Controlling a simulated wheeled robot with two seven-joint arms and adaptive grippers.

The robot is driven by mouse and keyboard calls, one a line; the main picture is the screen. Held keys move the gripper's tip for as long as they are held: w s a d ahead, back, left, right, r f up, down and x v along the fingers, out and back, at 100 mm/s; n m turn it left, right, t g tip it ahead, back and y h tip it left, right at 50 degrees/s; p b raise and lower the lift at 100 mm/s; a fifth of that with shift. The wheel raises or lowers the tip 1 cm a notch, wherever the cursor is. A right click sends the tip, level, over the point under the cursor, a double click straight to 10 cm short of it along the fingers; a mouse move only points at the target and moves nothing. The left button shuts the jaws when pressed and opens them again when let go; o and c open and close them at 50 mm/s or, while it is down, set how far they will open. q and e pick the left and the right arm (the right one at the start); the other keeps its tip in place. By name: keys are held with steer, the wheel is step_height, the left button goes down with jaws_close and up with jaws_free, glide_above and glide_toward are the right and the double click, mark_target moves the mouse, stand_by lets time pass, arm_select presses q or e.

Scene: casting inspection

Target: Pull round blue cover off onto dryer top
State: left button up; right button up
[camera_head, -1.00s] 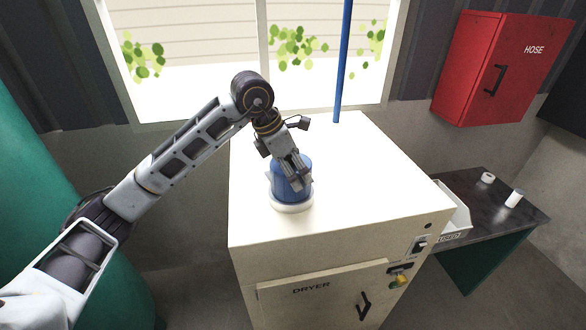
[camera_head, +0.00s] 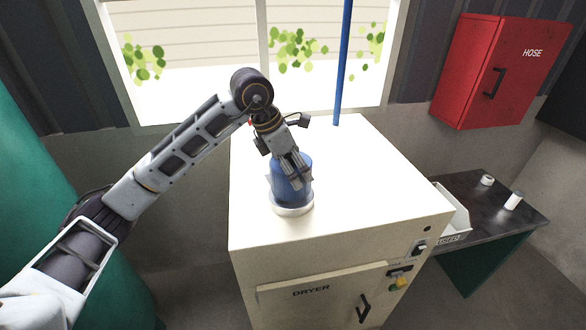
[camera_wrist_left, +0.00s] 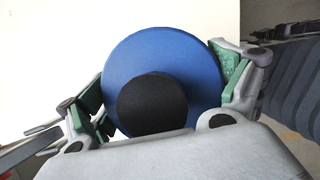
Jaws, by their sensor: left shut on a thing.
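The round blue cover (camera_head: 293,186) is upright on the dryer top, over a white round base (camera_head: 292,210) that shows as a rim below it. In the left wrist view the cover's flat blue top (camera_wrist_left: 165,62) has a black round knob or disc (camera_wrist_left: 152,104) on it. My left gripper (camera_head: 297,180) comes down from above and is shut on the cover, with a finger on each side of it in the wrist view. The dryer top (camera_head: 350,180) is a pale flat surface. What lies inside the cover is hidden. My right gripper is not in view.
A blue vertical pole (camera_head: 342,65) rises behind the dryer. The dryer top is clear right of the cover. A dark side table (camera_head: 480,215) with a white tray (camera_head: 455,217) and small white pieces stands to the right. A red hose cabinet (camera_head: 497,70) hangs on the wall.

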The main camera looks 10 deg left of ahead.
arm_select(q)
steer(key=shift+r+p, duration=0.65)
steer(key=shift+r, duration=0.85)
steer(key=shift+r+p, duration=0.4)
steer(key=shift+r, duration=0.45)
steer(key=shift+r+p, duration=0.35)
steer(key=shift+r, duration=0.7)
steer(key=shift+s+f, duration=0.1)
